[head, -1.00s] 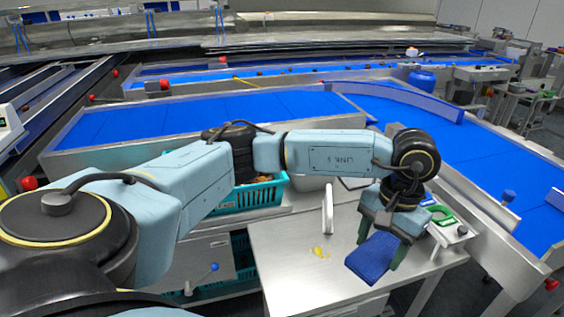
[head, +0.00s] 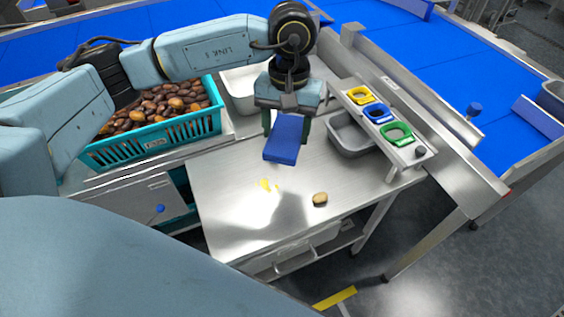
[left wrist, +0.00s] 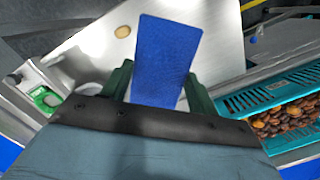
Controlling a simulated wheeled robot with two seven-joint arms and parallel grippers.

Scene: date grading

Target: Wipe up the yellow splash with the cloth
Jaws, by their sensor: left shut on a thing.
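The blue cloth (head: 286,138) is a flat folded pad. My left gripper (head: 286,124) is shut on it and holds it above the far part of the steel table (head: 225,205). In the left wrist view the cloth (left wrist: 167,55) sticks out between the green fingers of the left gripper (left wrist: 160,88). The yellow splash (head: 265,184) is a small smear on the table, nearer than the cloth and slightly to its left in the head view. In the left wrist view I do not see the splash; the cloth may hide it. My right gripper is in neither view.
A tan oval piece (head: 320,199) lies right of the splash. A teal crate of dates (head: 150,148) stands at the left. A grey bin (head: 350,137) and a rack (head: 408,155) with yellow, blue and green rings stand at the right. The table's front is mostly clear.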

